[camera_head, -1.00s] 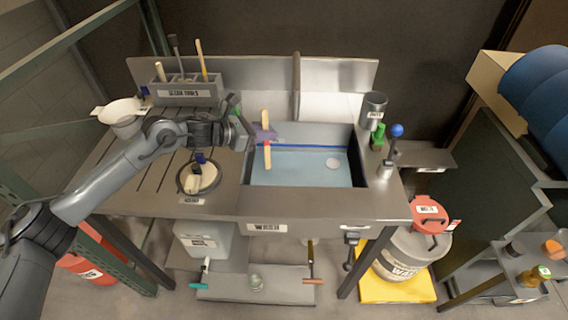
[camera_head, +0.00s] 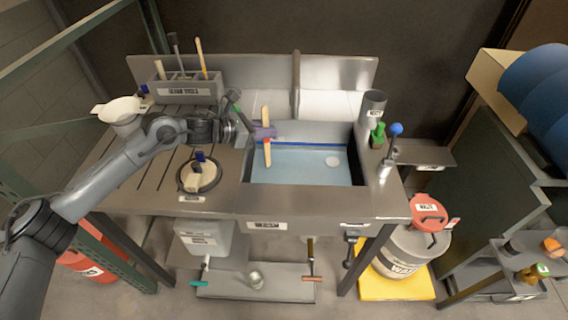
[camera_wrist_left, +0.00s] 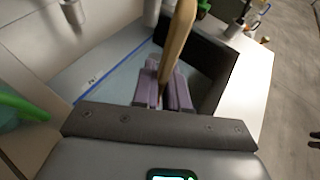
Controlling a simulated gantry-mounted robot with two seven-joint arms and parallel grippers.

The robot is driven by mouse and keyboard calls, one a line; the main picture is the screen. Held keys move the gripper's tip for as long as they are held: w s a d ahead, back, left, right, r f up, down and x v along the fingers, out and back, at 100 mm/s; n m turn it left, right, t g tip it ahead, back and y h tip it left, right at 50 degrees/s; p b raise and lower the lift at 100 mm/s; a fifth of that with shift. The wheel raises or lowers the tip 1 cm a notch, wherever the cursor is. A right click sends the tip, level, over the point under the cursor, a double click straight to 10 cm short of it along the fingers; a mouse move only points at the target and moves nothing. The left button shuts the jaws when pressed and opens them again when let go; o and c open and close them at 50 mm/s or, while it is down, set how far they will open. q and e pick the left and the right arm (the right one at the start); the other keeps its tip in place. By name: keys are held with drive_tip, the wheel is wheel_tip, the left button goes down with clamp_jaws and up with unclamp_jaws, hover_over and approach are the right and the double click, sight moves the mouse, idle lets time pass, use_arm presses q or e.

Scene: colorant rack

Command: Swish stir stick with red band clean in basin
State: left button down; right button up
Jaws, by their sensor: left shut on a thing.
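The stir stick (camera_head: 266,117) is a pale wooden stick with a red band near its middle. My left gripper (camera_head: 263,132), with purple fingertips, is shut on it and holds it nearly upright at the left side of the basin (camera_head: 300,165). I cannot tell whether the stick's lower end touches the liquid. My right gripper is not in view.
A tool rack (camera_head: 185,88) stands at the back left of the counter. A round dish (camera_head: 199,176) sits left of the basin. A grey cup (camera_head: 373,104), green bottle (camera_head: 377,136) and blue-knobbed tool (camera_head: 396,130) stand at the right edge. A faucet post (camera_head: 296,85) rises behind the basin.

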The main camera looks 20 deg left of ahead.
use_arm(q)
drive_tip(key=shift+r+p, duration=3.5)
drive_tip(key=shift+r, duration=2.3)
drive_tip(key=shift+f, duration=0.1)
